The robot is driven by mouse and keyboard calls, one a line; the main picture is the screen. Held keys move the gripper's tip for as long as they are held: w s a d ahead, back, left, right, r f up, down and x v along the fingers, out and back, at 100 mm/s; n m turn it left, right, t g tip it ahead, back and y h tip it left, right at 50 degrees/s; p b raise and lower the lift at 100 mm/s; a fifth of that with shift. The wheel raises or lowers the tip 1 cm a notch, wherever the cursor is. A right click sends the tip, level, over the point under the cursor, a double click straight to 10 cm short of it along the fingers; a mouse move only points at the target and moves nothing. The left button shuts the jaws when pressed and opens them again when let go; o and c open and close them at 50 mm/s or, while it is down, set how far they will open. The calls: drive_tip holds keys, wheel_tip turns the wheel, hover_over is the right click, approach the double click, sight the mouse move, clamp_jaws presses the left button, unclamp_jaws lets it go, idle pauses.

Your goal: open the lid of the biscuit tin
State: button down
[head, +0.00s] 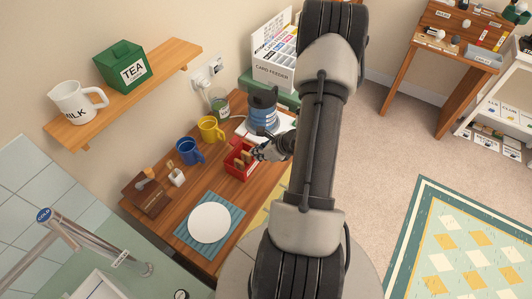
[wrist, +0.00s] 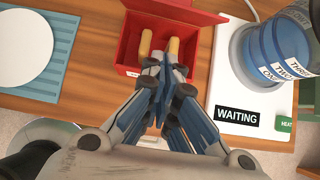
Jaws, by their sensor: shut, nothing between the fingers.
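The red biscuit tin (head: 236,172) stands on the wooden counter, left of my gripper (head: 258,153) in the head view. In the wrist view the tin (wrist: 126,71) is open at the top, and tan finger-shaped biscuits (wrist: 145,42) show inside. Its red lid (wrist: 190,10) appears raised at the far side, partly cut off by the picture's top edge. My gripper (wrist: 166,82) is shut and empty. Its fingertips overlap the tin's near side in the wrist view and hide part of it; I cannot tell whether they touch it.
A blue kettle-like vessel (wrist: 285,45) stands on a white base marked WAITING (wrist: 237,115), close right of the tin. A yellow mug (head: 210,128) and a blue mug (head: 188,151) stand behind left. A white plate (head: 209,223) lies on a teal mat (head: 183,237) at left.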

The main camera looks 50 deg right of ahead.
sight(239, 142)
drive_tip(key=w, duration=0.2)
drive_tip(key=w+r, duration=0.1)
drive_tip(key=w, duration=0.1)
drive_tip(key=shift+w+a, duration=0.2)
drive_tip(key=shift+p, duration=0.3)
drive_tip(key=w+r+g+p, duration=0.1)
drive_tip(key=p, duration=0.2)
drive_tip(key=w+r+g+p, duration=0.1)
drive_tip(key=p, duration=0.2)
drive_tip(key=shift+w+a+g, duration=0.15)
drive_tip(key=shift+w+g, duration=0.1)
drive_tip(key=shift+g, duration=0.15)
drive_tip(key=shift+w+a+r+p, duration=0.1)
drive_tip(key=shift+w+r+p, duration=0.1)
drive_tip(key=shift+w, duration=0.85)
drive_tip(key=shift+w+a+r+p, duration=0.1)
drive_tip(key=shift+w+r+p, duration=0.1)
drive_tip(key=shift+w, duration=0.95)
